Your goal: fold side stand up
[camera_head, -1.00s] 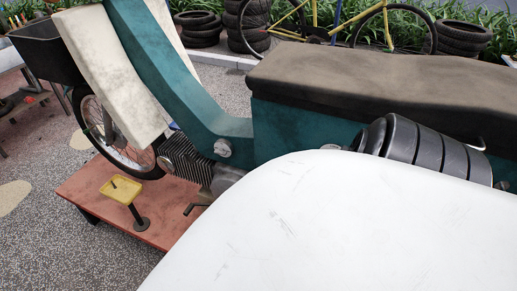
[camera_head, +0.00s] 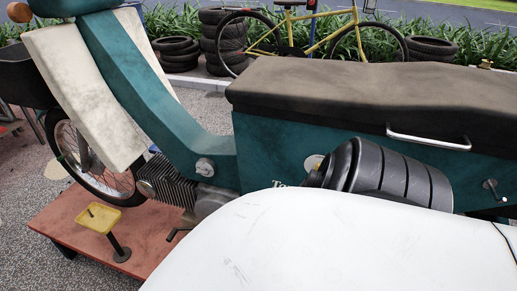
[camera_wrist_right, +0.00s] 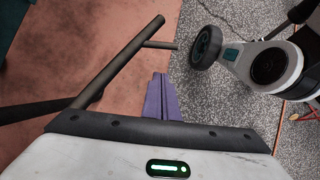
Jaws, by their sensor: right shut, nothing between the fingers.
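In the right wrist view a bent, dull metal rod (camera_wrist_right: 118,63) with a short side prong runs over the red platform; it looks like the side stand. My right gripper (camera_wrist_right: 161,78) is shut and empty, its purple fingers just right of the rod and apart from it in the picture. I cannot tell the depth between them. In the head view the teal two-wheeler (camera_head: 184,125) stands over the red platform (camera_head: 75,222). The side stand cannot be made out for certain there. My left gripper is in neither current view.
A yellow pad on a black post (camera_head: 97,218) stands on the platform near the front wheel (camera_head: 75,150). A yellow bicycle (camera_head: 300,30) and stacked tyres (camera_head: 222,40) are behind.

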